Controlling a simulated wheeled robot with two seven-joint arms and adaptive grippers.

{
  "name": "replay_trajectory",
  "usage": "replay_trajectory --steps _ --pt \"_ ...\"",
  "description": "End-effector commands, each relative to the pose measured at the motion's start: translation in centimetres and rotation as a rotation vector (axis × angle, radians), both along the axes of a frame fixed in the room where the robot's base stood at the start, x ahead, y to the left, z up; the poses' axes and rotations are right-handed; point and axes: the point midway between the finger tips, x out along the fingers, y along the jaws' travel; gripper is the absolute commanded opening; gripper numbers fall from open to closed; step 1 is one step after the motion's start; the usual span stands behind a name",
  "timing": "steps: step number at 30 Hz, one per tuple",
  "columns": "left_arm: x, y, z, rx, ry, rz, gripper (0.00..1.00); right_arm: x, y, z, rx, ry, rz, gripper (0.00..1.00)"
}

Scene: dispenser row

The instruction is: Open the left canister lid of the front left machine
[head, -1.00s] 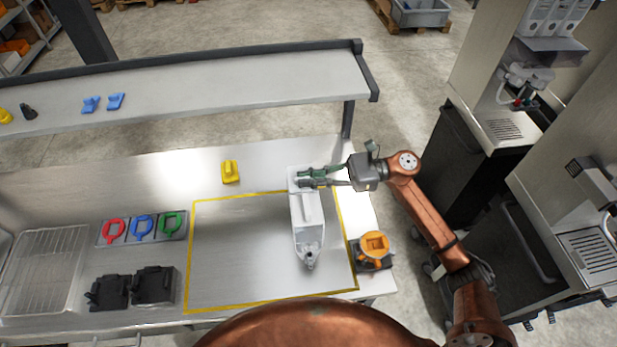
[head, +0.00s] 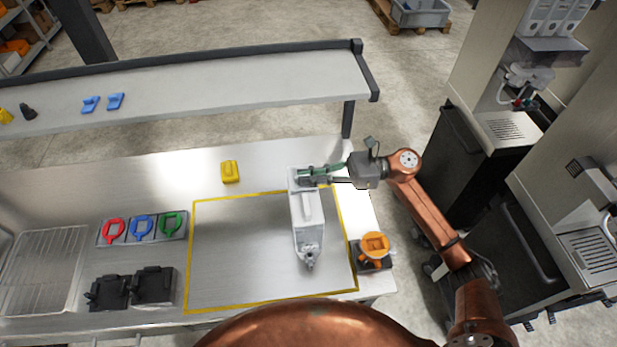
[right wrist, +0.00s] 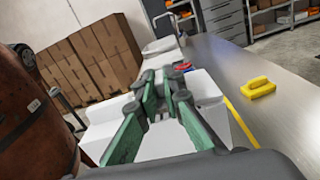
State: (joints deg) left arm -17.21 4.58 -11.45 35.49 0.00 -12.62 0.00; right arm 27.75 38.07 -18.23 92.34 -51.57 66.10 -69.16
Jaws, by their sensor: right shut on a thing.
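A long white canister (head: 307,228) lies on the table inside a yellow outline, its nozzle end toward me. My right gripper (head: 304,177) reaches in from the right and is shut on the canister's far end. The exact part between the fingertips is too small to tell. In the right wrist view the green-padded fingers (right wrist: 166,88) come together over the white canister body (right wrist: 204,88). The left gripper does not show. Dispensing machines (head: 520,90) stand at the right, with white canisters (head: 548,14) at the top edge; their lids are out of frame.
An orange part (head: 375,245) on a dark base stands right of the canister. A yellow block (head: 230,172), coloured rings (head: 142,228) and black holders (head: 152,286) are to the left. A raised shelf (head: 220,85) runs behind. The outlined area left of the canister is clear.

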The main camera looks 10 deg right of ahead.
Motion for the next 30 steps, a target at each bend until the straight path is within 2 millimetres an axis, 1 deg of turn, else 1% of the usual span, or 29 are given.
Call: replay_trajectory --steps 12,18,24,30 --pt "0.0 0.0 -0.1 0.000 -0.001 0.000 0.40 1.0 0.0 1.7 -0.002 0.302 0.001 0.00" --pt "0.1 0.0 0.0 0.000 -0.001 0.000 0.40 1.5 0.0 2.2 -0.001 0.421 0.001 0.00" --pt "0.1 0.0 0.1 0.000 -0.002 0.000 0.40 1.9 0.0 2.5 0.001 0.493 0.001 0.00" --pt "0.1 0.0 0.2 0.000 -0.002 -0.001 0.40 2.0 0.0 2.6 0.001 0.521 0.000 0.00"
